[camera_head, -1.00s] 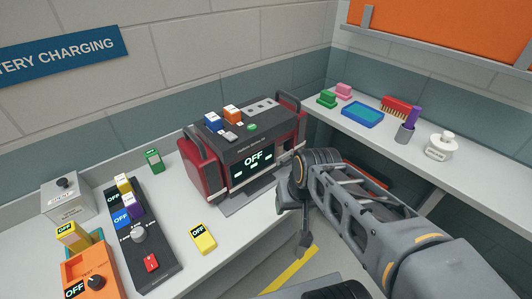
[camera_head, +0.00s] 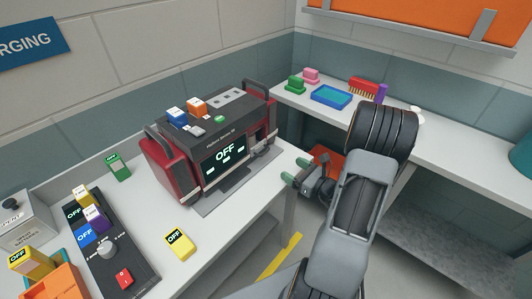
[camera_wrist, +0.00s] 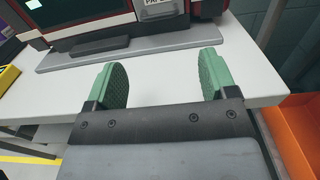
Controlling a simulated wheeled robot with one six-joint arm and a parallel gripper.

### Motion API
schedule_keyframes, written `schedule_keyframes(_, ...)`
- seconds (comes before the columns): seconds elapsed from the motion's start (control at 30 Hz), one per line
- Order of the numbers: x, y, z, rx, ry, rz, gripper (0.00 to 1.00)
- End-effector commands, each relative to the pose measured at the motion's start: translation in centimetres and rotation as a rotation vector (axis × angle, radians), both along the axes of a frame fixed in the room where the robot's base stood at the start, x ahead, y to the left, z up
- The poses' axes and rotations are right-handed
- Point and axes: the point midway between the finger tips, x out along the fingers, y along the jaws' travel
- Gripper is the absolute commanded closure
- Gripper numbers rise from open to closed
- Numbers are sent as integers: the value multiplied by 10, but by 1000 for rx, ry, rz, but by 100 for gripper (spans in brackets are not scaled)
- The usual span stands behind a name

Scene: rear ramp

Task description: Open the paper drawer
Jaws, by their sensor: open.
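The dark grey and red machine (camera_head: 222,150) stands on the white bench, its screen reading "OFF". A small pale front panel (camera_wrist: 160,6) with partly cut-off lettering, seemingly "PAPER", shows at the top of the wrist view; it appears to be the paper drawer. It looks closed, but its upper part is out of frame. My gripper (camera_head: 295,170) is at the bench's front edge, right of and in front of the machine. Its green fingers are spread and empty in the wrist view (camera_wrist: 165,80), over the bench top and apart from the panel.
A grey plate (camera_wrist: 130,46) lies before the machine. A yellow block (camera_head: 179,243) and a black control panel (camera_head: 120,265) are to the left. A right-hand shelf holds a blue tray (camera_head: 331,97) and brushes. An orange surface (camera_wrist: 300,130) lies low beside my gripper.

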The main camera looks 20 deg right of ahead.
Motion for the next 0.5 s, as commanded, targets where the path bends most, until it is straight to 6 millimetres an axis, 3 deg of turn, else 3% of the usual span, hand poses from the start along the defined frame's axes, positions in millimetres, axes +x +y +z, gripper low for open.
schedule_keyframes(0.5, 84, 38, 1, 1, 0, -1, 22)
